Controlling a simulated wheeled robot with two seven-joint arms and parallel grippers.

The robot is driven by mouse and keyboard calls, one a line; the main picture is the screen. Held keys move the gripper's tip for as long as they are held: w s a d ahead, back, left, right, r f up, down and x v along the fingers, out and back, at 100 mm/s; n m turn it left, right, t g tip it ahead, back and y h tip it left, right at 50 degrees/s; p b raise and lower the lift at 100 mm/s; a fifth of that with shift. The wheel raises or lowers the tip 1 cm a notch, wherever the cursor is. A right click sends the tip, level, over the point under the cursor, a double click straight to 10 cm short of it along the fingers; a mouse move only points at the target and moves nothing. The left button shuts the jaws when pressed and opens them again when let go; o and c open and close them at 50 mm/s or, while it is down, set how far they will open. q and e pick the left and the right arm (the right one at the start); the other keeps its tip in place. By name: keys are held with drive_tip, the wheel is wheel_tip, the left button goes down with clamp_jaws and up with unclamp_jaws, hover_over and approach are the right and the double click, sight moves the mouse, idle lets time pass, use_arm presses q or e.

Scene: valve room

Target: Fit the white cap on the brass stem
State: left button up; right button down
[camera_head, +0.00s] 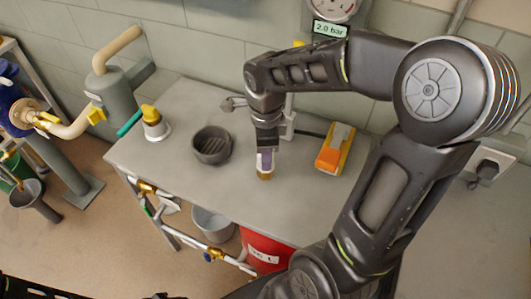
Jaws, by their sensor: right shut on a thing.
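My right gripper (265,151) points down over the middle of the grey bench and is shut on a small pale lilac piece (265,161). A brass-coloured part (264,175) shows at the lower end of that piece. I cannot tell whether it belongs to the piece or stands below it. I cannot tell for sure which thing is the white cap or the brass stem; the jaws hide part of the held piece. My left gripper is not in view; only dark parts of my own body show along the bottom edge.
A gauge (333,8) hangs behind. Pipes (73,128) stand at left. A red bucket (262,252) is below.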

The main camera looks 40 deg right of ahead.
idle(0.3)
drive_tip(key=c, duration=0.9)
unclamp_jaws()
drive_tip(key=shift+c, duration=0.2)
drive_tip(key=shift+o, duration=0.3)
drive_tip(key=o, duration=0.3)
drive_tip(key=shift+r, duration=0.1)
drive_tip(key=shift+r+p, duration=2.6)
drive_tip(key=shift+r, duration=0.85)
